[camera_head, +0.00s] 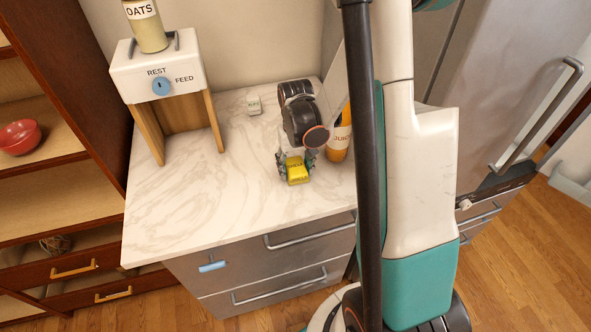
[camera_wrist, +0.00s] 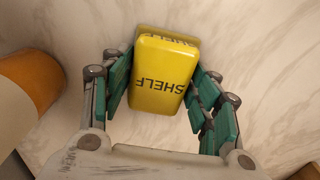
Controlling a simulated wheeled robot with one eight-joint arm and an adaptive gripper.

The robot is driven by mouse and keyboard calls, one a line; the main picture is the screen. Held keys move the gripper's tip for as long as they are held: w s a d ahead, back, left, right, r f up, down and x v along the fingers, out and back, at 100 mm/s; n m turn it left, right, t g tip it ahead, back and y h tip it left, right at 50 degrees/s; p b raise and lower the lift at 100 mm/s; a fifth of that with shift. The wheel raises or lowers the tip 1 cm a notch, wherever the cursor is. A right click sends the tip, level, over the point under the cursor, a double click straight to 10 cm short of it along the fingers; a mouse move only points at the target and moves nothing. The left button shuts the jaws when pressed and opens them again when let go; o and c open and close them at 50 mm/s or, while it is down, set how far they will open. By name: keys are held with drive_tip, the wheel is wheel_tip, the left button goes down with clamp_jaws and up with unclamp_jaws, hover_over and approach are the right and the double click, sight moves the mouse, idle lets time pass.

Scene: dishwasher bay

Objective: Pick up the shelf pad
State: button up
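The shelf pad is a small yellow block with dark SHELF lettering. It is on the white marble counter in the camera_head view (camera_head: 297,174) and fills the middle of the camera_wrist view (camera_wrist: 160,82). My gripper (camera_head: 294,160) is down at the pad. In the camera_wrist view, the teal fingers of my gripper (camera_wrist: 163,75) stand on both sides of the pad, very close to it. I cannot tell whether they press on it. The pad's underside is hidden.
An orange juice container (camera_head: 338,142) stands just right of my gripper. A small white-and-green block (camera_head: 254,105) lies farther back. The white feeder box on wooden legs (camera_head: 158,72) stands at the left with an oats jar (camera_head: 147,30). The counter's left front is clear.

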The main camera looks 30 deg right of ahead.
sight(296, 166)
drive_tip(key=shift+c, duration=1.3)
drive_tip(key=shift+r, duration=0.1)
wheel_tip(296, 166, up, 20)
drive_tip(key=p, duration=0.5)
